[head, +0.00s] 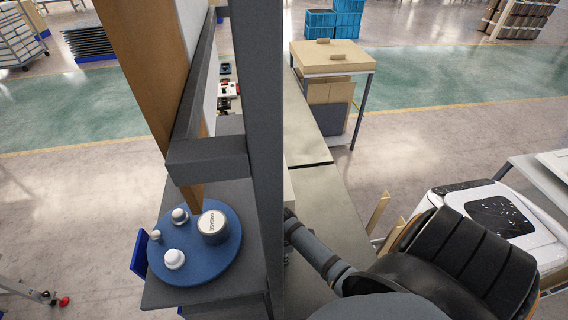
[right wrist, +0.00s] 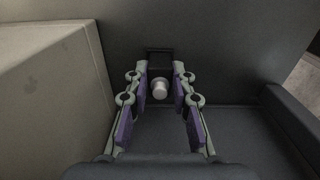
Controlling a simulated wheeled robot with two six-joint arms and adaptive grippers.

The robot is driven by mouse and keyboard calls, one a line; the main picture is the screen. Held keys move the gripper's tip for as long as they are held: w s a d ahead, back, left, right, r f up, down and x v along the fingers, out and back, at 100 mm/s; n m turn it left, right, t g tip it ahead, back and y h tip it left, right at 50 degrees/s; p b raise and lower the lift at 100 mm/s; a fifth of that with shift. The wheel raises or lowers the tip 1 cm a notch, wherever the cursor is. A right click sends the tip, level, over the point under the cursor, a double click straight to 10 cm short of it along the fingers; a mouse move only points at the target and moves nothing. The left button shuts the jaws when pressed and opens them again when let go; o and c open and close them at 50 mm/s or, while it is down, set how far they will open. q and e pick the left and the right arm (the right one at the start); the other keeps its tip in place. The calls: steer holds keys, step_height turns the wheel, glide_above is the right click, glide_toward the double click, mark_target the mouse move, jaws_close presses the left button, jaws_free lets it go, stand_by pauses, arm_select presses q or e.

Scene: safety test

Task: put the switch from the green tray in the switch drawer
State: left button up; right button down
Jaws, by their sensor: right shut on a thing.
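In the right wrist view my right gripper (right wrist: 159,88), with purple pads, is shut on a small silver cylindrical piece (right wrist: 160,88). A black part (right wrist: 159,58) shows just behind it, against a dark grey panel. I cannot tell whether this piece is the switch or a knob on the panel. In the head view my right arm reaches behind the thick grey post, which hides the gripper. My left gripper is not in view. I cannot make out the green tray or the switch drawer in either view.
A blue round tray (head: 220,258) with a grease jar (head: 212,226) and small pale parts stands on a dark bench left of the grey post (head: 257,120). A pale block (right wrist: 50,95) is close left of the gripper. A wooden-topped table (head: 332,56) stands farther back.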

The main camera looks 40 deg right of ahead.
steer(key=c, duration=1.3)
jaws_free()
steer(key=shift+o, duration=0.8)
